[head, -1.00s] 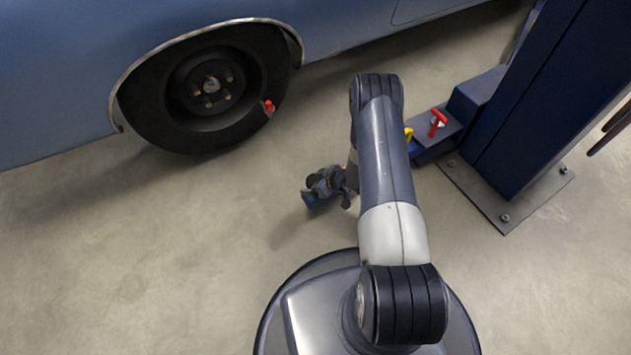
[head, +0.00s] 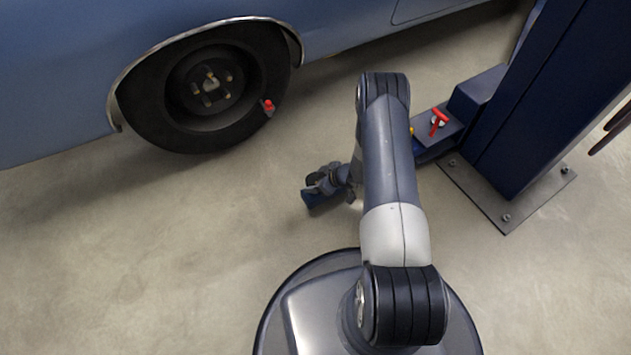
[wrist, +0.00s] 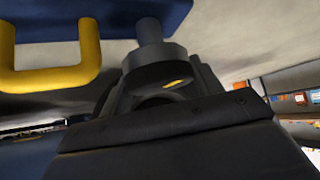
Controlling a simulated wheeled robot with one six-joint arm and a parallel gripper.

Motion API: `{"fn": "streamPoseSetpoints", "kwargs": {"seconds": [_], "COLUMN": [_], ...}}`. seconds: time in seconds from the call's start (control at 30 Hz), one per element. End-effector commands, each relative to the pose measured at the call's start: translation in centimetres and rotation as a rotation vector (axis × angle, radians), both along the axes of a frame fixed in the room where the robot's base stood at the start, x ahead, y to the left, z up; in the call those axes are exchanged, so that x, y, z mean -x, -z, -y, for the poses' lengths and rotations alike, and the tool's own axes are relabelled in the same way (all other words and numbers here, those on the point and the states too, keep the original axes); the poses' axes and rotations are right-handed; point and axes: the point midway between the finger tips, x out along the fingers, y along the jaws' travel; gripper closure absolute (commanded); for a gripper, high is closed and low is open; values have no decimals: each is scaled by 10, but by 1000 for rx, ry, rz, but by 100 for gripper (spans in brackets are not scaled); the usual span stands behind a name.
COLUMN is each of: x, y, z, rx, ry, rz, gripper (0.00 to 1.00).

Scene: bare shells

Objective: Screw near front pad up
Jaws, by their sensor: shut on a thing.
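The near front pad (wrist: 153,72) is a dark grey round cup in the wrist view. It sits on a grey stem (wrist: 149,32) that meets the blue lift arm (wrist: 60,24); this view appears upside down. My gripper (wrist: 160,92) is shut on the pad, with a finger on each side of it. The pad is small and hard to make out there. My arm hides the middle of the lift arm.
A yellow handle (wrist: 50,75) stands on the lift arm close to my gripper. A red T-handle (head: 438,122) sits by the blue column (head: 530,95). The blue car (head: 60,75) and its wheel (head: 205,90) are at left. The floor at front left is clear.

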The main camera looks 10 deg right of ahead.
Motion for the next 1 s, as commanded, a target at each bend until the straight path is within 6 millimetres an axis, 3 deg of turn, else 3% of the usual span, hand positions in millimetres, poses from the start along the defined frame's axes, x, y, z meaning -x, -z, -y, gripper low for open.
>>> {"fn": "streamPoseSetpoints", "kwargs": {"seconds": [0.4,0.87,0.9,1.0], "x": [0,2,2,2], "y": [2,2,3,2], "z": [0,0,1,1], "rx": [2,4,5,4], "ry": [-223,-262,-260,-260], "rz": [1,-4,-5,-4], "gripper": [62,62,36,28]}}
